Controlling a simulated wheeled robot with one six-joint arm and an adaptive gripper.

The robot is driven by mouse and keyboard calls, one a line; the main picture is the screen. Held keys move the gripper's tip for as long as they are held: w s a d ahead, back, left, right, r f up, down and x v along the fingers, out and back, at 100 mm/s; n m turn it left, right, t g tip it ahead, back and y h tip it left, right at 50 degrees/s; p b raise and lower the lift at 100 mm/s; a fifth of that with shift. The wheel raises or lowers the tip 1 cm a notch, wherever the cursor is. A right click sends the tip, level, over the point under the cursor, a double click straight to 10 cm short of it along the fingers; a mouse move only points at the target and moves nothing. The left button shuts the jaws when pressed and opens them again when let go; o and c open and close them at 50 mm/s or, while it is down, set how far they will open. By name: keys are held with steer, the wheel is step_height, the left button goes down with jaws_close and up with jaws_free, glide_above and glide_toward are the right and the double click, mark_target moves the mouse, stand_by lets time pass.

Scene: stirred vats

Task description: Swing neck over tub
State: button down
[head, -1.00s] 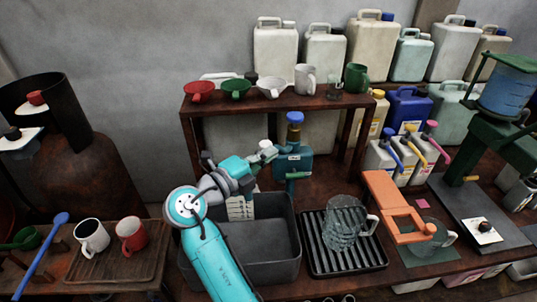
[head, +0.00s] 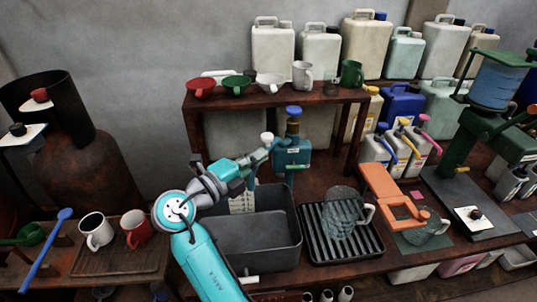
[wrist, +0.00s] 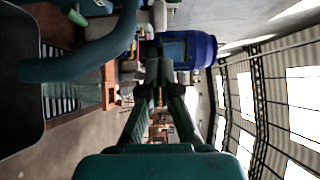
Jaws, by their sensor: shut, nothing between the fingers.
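The dark grey tub (head: 282,250) stands open on the wooden bench, just in front of my arm. Behind its back right corner is a teal pump-like body (head: 291,152) with a blue cap. A pale knob (head: 267,138) shows left of that body; I cannot tell clearly where the neck runs in the head view. In the wrist view a thick teal curved tube (wrist: 85,62), likely the neck, crosses the left side, near a dark edge. My gripper (wrist: 158,84) is shut and empty, with the tube to its left. In the head view my arm's end is near the pump, above the tub's back.
A ribbed black tray (head: 318,258) with a glass jug (head: 342,212) lies right of the tub. An orange stand (head: 390,195) is further right. A shelf (head: 225,102) with funnels and mugs rises behind. Two mugs stand on a wooden board (head: 115,262) at left.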

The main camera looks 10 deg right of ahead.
steer(key=shift+s+a, duration=0.2)
steer(key=shift+a, duration=1.05)
steer(key=shift+s+a, duration=0.2)
steer(key=shift+a, duration=1.05)
